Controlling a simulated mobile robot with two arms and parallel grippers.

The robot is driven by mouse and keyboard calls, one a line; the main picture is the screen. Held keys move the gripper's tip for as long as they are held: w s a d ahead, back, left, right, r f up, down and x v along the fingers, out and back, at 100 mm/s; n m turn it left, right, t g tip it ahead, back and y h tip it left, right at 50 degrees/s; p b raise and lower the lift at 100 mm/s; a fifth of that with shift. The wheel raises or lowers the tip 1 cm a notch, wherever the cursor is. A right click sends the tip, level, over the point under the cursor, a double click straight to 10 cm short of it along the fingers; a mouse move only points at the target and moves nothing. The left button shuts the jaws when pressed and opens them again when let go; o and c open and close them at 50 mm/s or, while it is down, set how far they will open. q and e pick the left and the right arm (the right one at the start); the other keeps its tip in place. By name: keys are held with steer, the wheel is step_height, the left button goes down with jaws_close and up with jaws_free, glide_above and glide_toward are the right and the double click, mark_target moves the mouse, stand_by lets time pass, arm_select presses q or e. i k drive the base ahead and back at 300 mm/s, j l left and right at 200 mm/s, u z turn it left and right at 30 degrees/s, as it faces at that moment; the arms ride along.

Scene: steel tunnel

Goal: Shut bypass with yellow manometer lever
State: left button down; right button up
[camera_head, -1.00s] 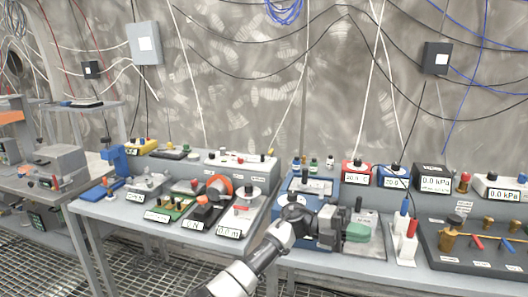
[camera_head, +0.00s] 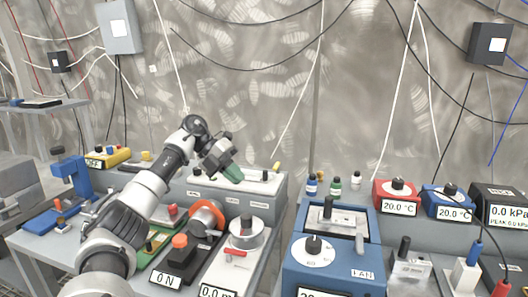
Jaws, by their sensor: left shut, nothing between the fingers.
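A grey box (camera_head: 268,213) with a pale labelled top stands at the back of the bench. A small yellow lever (camera_head: 276,167) sticks up at the right end of its top. I cannot read its labels. My left gripper (camera_head: 234,174) hangs over the middle of this box, to the left of the yellow lever and apart from it. Its green fingertips are shut and empty, pointing down to the right. Whether they touch the box top I cannot tell. My right gripper is not in view.
A red 20.0 °C unit (camera_head: 397,192) and a dark 0.0 kPa unit (camera_head: 505,207) stand farther right.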

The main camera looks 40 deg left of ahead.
mark_target(276, 167)
steer(key=i+j, duration=0.2)
steer(key=j, duration=0.15)
steer(key=i+j, duration=0.4)
steer(key=j, duration=0.25)
